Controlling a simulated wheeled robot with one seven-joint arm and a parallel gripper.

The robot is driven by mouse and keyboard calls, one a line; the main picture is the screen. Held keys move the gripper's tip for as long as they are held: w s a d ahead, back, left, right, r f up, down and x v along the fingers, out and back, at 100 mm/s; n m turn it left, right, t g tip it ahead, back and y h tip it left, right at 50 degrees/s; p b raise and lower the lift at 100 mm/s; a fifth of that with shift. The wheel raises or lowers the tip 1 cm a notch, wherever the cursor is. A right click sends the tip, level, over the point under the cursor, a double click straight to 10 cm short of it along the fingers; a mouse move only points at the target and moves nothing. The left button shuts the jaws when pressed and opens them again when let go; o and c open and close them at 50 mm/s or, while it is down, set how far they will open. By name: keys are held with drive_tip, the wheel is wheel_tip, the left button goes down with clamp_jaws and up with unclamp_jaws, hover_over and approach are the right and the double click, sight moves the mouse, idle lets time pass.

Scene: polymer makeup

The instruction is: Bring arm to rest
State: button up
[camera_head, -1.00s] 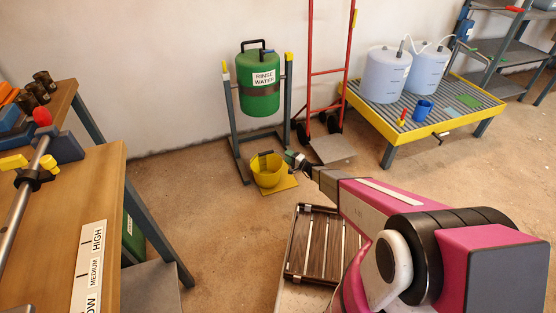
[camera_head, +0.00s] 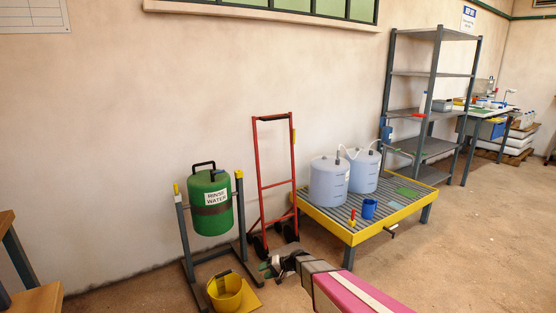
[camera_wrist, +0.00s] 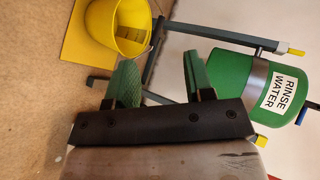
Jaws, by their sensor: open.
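My gripper (camera_head: 266,270) is near the bottom middle of the head view, in front of the red hand truck and to the right of the yellow bucket. My pink and grey arm reaches up to it from the bottom edge. In the wrist view my gripper (camera_wrist: 156,80) shows two green fingers standing apart with nothing between them. The tips point toward the floor and stand area beside the yellow bucket (camera_wrist: 118,25) and the green rinse water drum (camera_wrist: 272,85).
The rinse water drum (camera_head: 210,203) hangs in a grey stand over the yellow bucket (camera_head: 226,292). A red hand truck (camera_head: 274,185) leans by the wall. A yellow-rimmed grated platform (camera_head: 330,229) carries two pale containers and a blue cup (camera_head: 369,208).

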drive_tip(key=s+d+r+h, duration=0.4)
drive_tip(key=s+d+r, duration=0.1)
drive_tip(key=d, duration=0.3)
drive_tip(key=s+d+r+h, duration=0.4)
drive_tip(key=s+d+r, duration=0.2)
drive_tip(key=s+d, duration=0.1)
drive_tip(key=s+d+r+g+h, duration=0.1)
drive_tip(key=s+d+r+h, duration=0.3)
drive_tip(key=d, duration=0.6)
wheel_tip(320, 180, up, 2)
drive_tip(key=shift+s+r, duration=0.2)
drive_tip(key=shift+s, duration=0.9)
drive_tip(key=shift+o, duration=0.5)
